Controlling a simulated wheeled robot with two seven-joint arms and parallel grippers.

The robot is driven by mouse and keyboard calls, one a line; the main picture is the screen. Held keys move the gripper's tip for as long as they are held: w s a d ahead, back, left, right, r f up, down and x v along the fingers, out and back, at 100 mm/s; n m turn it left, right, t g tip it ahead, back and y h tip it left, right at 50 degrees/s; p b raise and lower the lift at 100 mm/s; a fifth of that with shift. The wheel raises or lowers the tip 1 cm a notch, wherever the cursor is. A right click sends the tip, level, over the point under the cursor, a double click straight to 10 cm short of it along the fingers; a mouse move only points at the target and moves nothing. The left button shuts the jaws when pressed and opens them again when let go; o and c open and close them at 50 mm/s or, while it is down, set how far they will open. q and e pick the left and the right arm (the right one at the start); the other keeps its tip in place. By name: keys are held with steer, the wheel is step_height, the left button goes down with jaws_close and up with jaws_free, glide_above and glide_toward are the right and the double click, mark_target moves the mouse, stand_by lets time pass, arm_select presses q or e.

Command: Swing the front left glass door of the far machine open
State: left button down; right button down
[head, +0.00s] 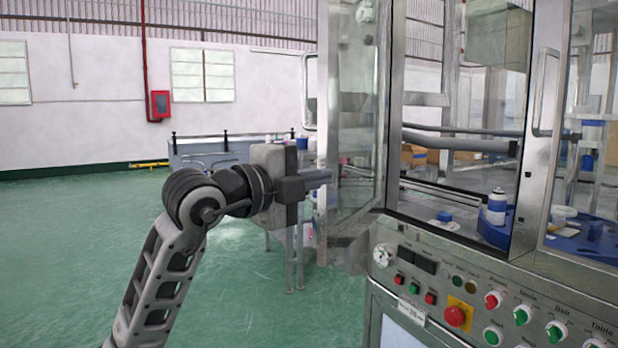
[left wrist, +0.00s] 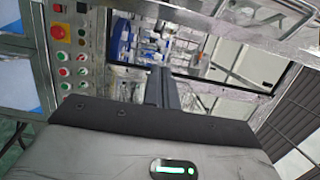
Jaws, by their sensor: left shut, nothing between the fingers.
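The front left glass door (head: 356,120) of the machine (head: 480,240) stands swung outward to the left in the head view. Its handle (head: 308,92) sticks out at its far left edge. The opening beside the door shows the inside of the machine. My left gripper (head: 326,177) is shut and empty, and its fingertips overlap the lower left part of the door. I cannot tell whether they touch it. The shut fingers also show in the left wrist view (left wrist: 162,88), pointing at the machine's front. My right gripper is not in view.
Below the opening is a control panel (head: 480,308) with several buttons, including a red emergency stop (head: 456,317). The right glass door has its own handle (head: 545,92). Green floor (head: 80,250) at left is clear.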

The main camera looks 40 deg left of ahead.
arm_select(q)
steer(key=w+a+p, duration=0.1)
steer(key=w+a, duration=0.1)
steer(key=w, duration=0.4)
steer(key=shift+a, duration=0.35)
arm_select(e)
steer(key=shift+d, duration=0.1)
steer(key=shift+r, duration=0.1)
